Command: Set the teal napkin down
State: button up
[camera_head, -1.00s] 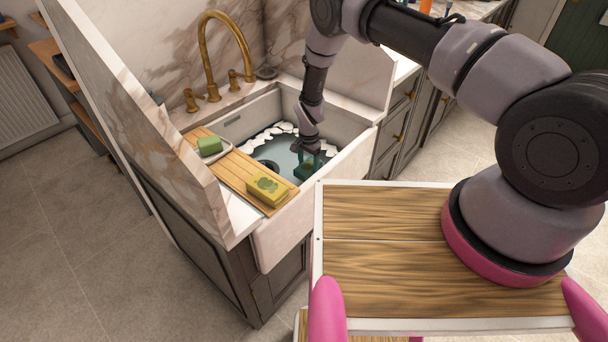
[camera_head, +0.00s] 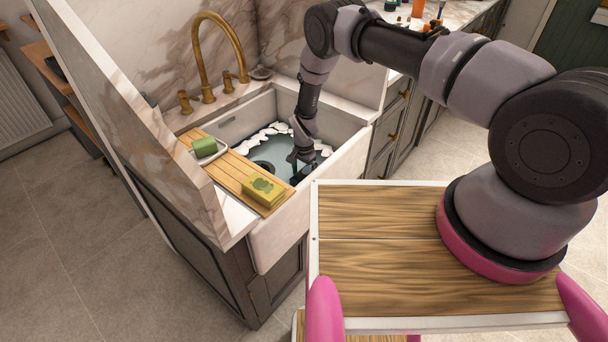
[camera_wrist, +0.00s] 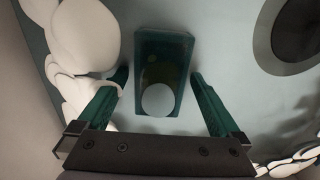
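A dark teal, box-like piece (camera_wrist: 163,60) with a pale round spot at its near end lies between and beyond my fingertips in the wrist view. It looks more like a solid block than a folded napkin; I cannot tell its material. In the head view my gripper (camera_head: 301,170) is down inside the sink (camera_head: 346,160), at the water; the teal piece is hidden there.
White pebble-like lumps (camera_wrist: 83,40) line the basin edge, close to my left finger. A dark round drain (camera_wrist: 290,30) lies at the right. A wooden board (camera_head: 228,170) across the sink bears a yellow-green sponge (camera_head: 263,191) and a green block (camera_head: 204,146). A brass tap (camera_head: 201,60) stands behind.

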jog(key=shift+r, duration=0.1)
notch_tip(320, 180, up, 12)
dwell(0.5)
notch_tip(320, 180, up, 8)
send_over(304, 174)
jog(key=w+d, duration=0.1)
jog(key=w, duration=0.2)
jog(key=d+r+t+y, duration=0.1)
jog(key=d+r, duration=0.2)
jog(key=r, duration=0.8)
jog(key=d+r+t+y, duration=0.1)
jog(key=d+r, duration=0.3)
jog(key=r, duration=0.8)
jog(key=s+d+r+n+t, duration=0.1)
jog(key=s+d+r, duration=0.25)
jog(key=r, duration=0.55)
jog(key=s+d+r+t, duration=0.1)
jog(key=s+d+r, duration=0.3)
jog(key=r, duration=0.5)
jog(key=s+d+r+t, duration=0.1)
jog(key=s+d+r, duration=0.2)
jog(key=s, duration=0.4)
jog(key=s+d+r+n+t, duration=0.1)
jog(key=s+d+r, duration=0.3)
jog(key=s, duration=0.4)
jog(key=s+d+r+n+t, duration=0.1)
jog(key=s+d+r, duration=0.3)
jog(key=s, duration=0.3)
jog(key=shift+s+d, duration=0.2)
jog(key=shift+s, duration=0.2)
